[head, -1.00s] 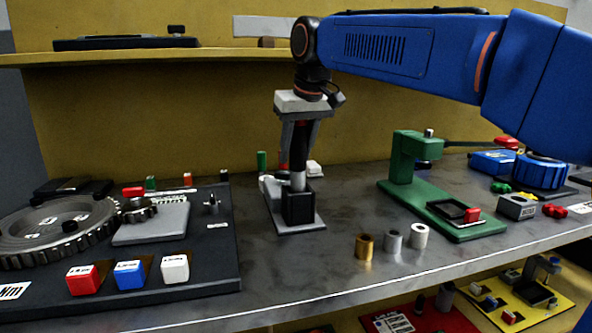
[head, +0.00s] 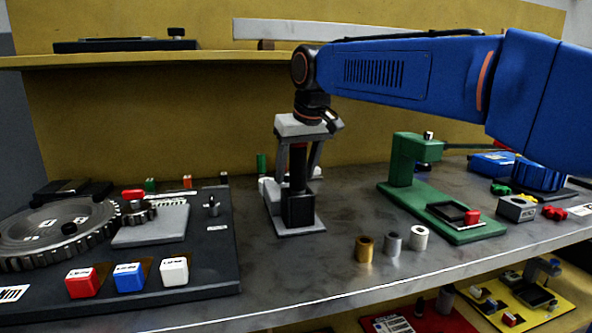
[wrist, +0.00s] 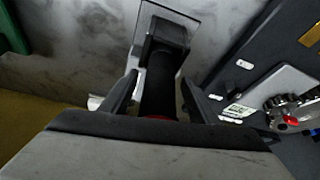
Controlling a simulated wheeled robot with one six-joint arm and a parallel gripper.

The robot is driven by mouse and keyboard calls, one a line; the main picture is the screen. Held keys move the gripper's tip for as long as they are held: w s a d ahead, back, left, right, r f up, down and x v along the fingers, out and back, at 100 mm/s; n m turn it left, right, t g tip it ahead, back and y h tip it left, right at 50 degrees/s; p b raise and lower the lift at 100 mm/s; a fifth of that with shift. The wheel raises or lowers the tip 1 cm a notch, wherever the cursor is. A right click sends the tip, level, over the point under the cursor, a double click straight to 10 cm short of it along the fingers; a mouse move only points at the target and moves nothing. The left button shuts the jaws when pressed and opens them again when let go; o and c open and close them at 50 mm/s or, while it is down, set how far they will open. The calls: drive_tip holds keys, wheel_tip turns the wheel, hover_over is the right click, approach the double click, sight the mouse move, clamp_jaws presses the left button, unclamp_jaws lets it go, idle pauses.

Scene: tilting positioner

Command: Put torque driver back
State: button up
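The torque driver (head: 298,170) stands upright with its lower end in the dark socket of its holder (head: 299,210). Its dark handle and a red band show; its shaft is hidden in the socket. My gripper (head: 298,172) is above the holder, pointing down, with its fingers on either side of the handle. In the wrist view, the driver (wrist: 159,90) lies between the two fingers, with a gap on each side. The gripper looks open around it. The holder's block (wrist: 165,38) is beyond the fingertips.
A green press stand (head: 402,170) is to the right. Several small metal cylinders (head: 365,249) stand in front of it. A dark gear board (head: 205,262) with coloured blocks is at the left. A shelf (head: 220,58) runs behind my arm.

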drive_tip(key=v, duration=1.2)
drive_tip(key=shift+r, duration=0.1)
